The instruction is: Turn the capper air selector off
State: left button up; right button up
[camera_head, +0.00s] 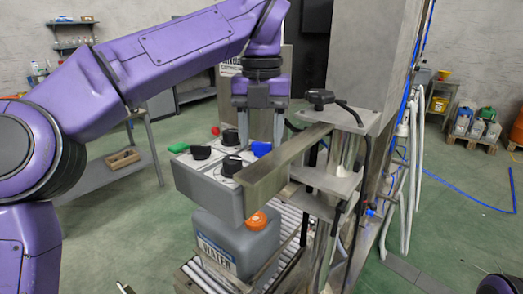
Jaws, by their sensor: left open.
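A grey control box (209,193) stands in the middle of the head view, with several controls on its top. Three black selector knobs show: one at the left (200,152), one at the back (230,138) and one nearer the front (231,166). I cannot read their labels, so I cannot tell which is the capper air selector. My left gripper (260,136) points down over the back right of the box, open, its fingers apart with no object visible between them. Its left finger is close to the back knob; contact cannot be told. My right gripper is not in view.
A metal bar (281,163) crosses the box's right side, beside a steel frame (333,180). A blue control (261,149), green control (178,147) and red button (215,131) surround the knobs. Below is a grey canister (236,243) with an orange cap on rollers.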

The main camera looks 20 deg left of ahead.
pick_arm(q)
jog(key=shift+s+f, duration=0.1)
jog(key=shift+f, duration=0.25)
jog(key=c, duration=0.8)
